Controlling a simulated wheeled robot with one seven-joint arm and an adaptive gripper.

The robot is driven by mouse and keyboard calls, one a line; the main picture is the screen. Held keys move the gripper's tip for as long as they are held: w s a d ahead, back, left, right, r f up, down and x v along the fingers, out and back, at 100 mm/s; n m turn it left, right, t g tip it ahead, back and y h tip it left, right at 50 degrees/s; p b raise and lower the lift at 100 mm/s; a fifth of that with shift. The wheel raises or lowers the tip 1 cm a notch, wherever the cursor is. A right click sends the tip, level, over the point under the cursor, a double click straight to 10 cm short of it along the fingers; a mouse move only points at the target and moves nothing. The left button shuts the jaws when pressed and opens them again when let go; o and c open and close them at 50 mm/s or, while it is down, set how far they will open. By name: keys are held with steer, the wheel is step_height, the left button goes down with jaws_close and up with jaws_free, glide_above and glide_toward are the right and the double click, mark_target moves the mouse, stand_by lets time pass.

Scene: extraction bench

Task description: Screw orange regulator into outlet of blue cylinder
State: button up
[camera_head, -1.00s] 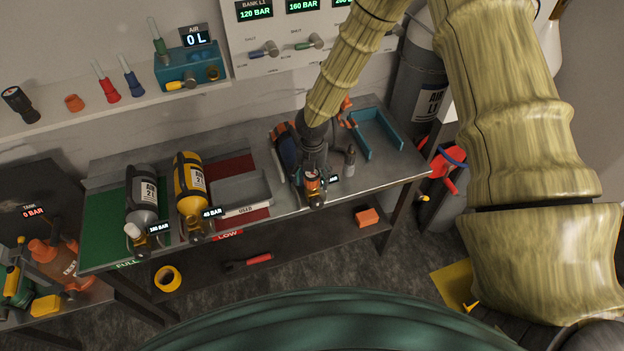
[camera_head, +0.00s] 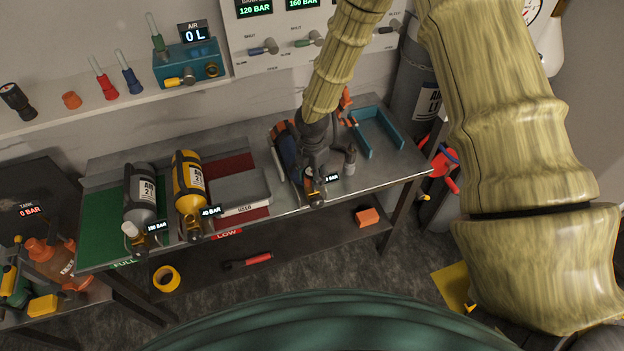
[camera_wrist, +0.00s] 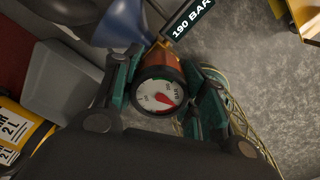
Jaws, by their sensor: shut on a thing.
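The blue cylinder (camera_head: 284,148) lies on the bench at its middle right, in a dark holder with its valve end toward the front edge. Part of its blue body (camera_wrist: 78,22) shows at the upper left of the wrist view. My gripper (camera_head: 313,178) is at that valve end, shut on the orange regulator (camera_wrist: 162,66). In the wrist view my gripper's dark-green fingers (camera_wrist: 160,92) stand on both sides of the regulator's round gauge. The regulator is up against the cylinder's valve end. I cannot tell how far it is screwed in. The outlet is hidden.
Left on the bench are a grey cylinder (camera_head: 141,196), a yellow cylinder (camera_head: 189,184) and a grey tray (camera_head: 240,188). A small grey upright part (camera_head: 350,160) and a blue open tray (camera_head: 377,138) stand close to the right of my gripper. The floor in front is partly open.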

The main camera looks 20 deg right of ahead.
steer(key=m, duration=0.5)
steer(key=shift+m+b, duration=0.3)
steer(key=shift+b, duration=0.05)
steer(key=m, duration=0.5)
steer(key=shift+m, duration=0.3)
steer(key=m, duration=0.4)
steer(key=shift+b, duration=0.35)
steer(key=m, duration=0.5)
steer(key=shift+m, duration=0.4)
steer(key=o, duration=1.2)
